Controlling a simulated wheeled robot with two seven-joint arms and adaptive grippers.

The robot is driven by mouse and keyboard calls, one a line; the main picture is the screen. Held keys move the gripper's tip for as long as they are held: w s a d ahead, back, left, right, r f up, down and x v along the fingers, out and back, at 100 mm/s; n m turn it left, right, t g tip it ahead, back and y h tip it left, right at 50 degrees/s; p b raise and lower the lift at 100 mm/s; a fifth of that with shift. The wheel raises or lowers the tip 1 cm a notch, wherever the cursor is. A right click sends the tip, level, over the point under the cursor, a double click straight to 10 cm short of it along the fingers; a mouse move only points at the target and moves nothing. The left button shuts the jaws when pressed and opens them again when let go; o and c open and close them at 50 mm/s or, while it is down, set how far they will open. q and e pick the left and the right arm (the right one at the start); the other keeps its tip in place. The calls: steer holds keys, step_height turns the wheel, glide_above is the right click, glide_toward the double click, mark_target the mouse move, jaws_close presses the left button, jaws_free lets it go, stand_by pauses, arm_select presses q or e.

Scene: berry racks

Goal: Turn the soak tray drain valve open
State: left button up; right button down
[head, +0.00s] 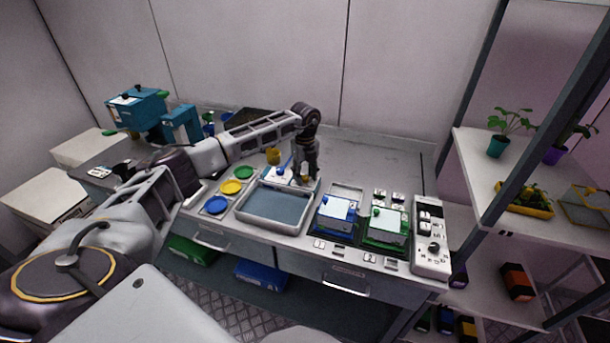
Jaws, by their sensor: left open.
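The soak tray (272,227) is a grey-rimmed rectangular basin on the bench, with dark bluish contents. Behind its far right corner is a pale fitting with a small blue part (281,171), which looks like the drain valve; its handle position is too small to tell. My left arm reaches in from the left over the bench. My left gripper (304,180) points down at the tray's far right corner, just right of the blue part, and is open. Whether its fingers touch the fitting I cannot tell. My right gripper is not in view.
Blue, yellow and green discs (231,187) lie left of the tray. Two boxed units, blue (337,208) and green (386,226), stand to its right, beside a white control panel (431,240). A plant shelf (480,160) stands at the right. The back right bench is clear.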

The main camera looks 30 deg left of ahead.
mark_target(305, 177)
arm_select(q)
step_height(305, 177, up, 12)
stand_by(0.7)
steer(key=shift+f, duration=0.1)
stand_by(0.5)
